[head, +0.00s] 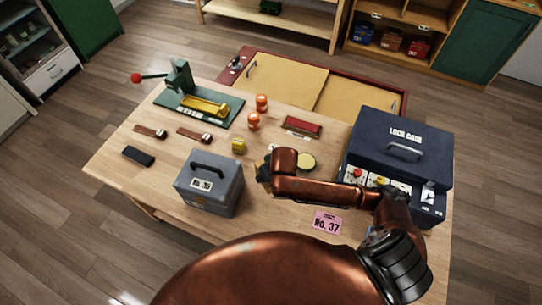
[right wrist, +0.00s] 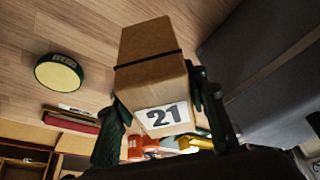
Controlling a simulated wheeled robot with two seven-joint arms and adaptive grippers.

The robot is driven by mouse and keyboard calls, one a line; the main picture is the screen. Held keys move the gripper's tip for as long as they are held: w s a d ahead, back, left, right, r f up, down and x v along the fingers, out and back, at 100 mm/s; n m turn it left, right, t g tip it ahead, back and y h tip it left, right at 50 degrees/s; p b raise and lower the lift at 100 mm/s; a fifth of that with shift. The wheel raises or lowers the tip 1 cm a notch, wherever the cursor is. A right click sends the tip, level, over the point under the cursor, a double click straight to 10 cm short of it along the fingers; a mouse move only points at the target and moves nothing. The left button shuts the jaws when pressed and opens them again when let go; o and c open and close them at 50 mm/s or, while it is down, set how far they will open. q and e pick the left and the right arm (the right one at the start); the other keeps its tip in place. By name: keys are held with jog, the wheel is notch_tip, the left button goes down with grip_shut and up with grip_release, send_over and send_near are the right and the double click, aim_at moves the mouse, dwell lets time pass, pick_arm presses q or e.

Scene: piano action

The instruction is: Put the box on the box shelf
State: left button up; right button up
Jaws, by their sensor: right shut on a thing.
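A brown cardboard box (right wrist: 152,72) with a dark band and a white label "21" shows in the right wrist view. My right gripper (right wrist: 157,88) is shut on it, with a dark green finger on either side. The box is above the table top. In the head view my right arm reaches in over the table, and its wrist hides most of the gripper and the box. Two shelf units stand across the room: a low wooden shelf (head: 268,20) and a cabinet with open compartments (head: 400,16). I cannot tell which is the box shelf. My left gripper is out of view.
On the table (head: 115,170) are a grey case (head: 210,185), a dark lock case (head: 400,140), a green press (head: 195,105), orange bottles (head: 262,102), a yellow cube (head: 238,146) and a round tin (head: 306,161). A low red-edged cabinet (head: 290,80) stands behind. Open floor lies left.

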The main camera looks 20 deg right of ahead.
jog(key=d+r+n+g+y+p, duration=0.1)
jog(key=d+r+n+y, duration=0.15)
jog(key=d+n, duration=0.5)
notch_tip(320, 180, down, 10)
jog(key=shift+d+r+b, duration=0.1)
jog(key=shift+b, duration=0.25)
jog(key=o, duration=1.3)
jog(key=shift+o, duration=0.2)
